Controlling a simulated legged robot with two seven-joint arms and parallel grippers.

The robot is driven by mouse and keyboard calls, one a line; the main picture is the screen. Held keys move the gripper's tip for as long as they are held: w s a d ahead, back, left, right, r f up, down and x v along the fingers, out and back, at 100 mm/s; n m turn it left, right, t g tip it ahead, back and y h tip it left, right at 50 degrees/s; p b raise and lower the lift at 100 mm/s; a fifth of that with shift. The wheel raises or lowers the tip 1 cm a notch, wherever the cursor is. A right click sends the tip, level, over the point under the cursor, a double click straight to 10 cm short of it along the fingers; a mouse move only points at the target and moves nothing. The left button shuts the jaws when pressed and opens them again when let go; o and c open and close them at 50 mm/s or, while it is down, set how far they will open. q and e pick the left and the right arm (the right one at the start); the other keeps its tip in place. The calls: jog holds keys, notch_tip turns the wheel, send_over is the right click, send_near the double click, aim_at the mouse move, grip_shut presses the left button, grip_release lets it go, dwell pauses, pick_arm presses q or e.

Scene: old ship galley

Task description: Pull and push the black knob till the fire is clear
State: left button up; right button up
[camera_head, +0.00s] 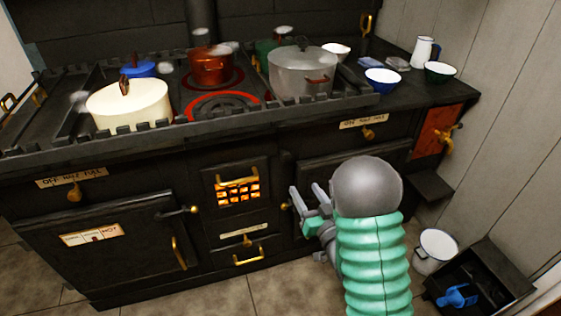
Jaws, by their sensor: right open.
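The black stove has a small fire door with a grate (238,190) at its front centre, and orange glow shows through its bars. Below the grate is a pale label strip with a small brass knob (247,240). I cannot make out a clearly black knob; a small knob (285,206) shows just left of my right gripper. My right gripper (306,190) is open, with its fingers pointing up toward the stove front, right of the grate. I see nothing between the fingers, and I cannot tell whether they touch the stove. My left gripper is not in view.
A cream pot (130,106), a red pot (211,69) and a grey pot (302,75) stand on the stove top. The left oven door has a latch (178,211) sticking out. A white bucket (436,247) and a black bin (490,280) stand on the floor at right.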

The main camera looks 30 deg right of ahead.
aim_at(287, 159)
jog(key=w+d+b, duration=0.1)
jog(key=w, duration=0.4)
jog(key=w+d+b, duration=0.1)
jog(key=w, duration=0.5)
jog(key=w+d+b, duration=0.1)
jog(key=w, duration=0.4)
jog(key=shift+w+d+f, duration=0.1)
jog(key=shift+w+d, duration=0.1)
jog(key=shift+d, duration=0.05)
grip_shut()
dwell(0.5)
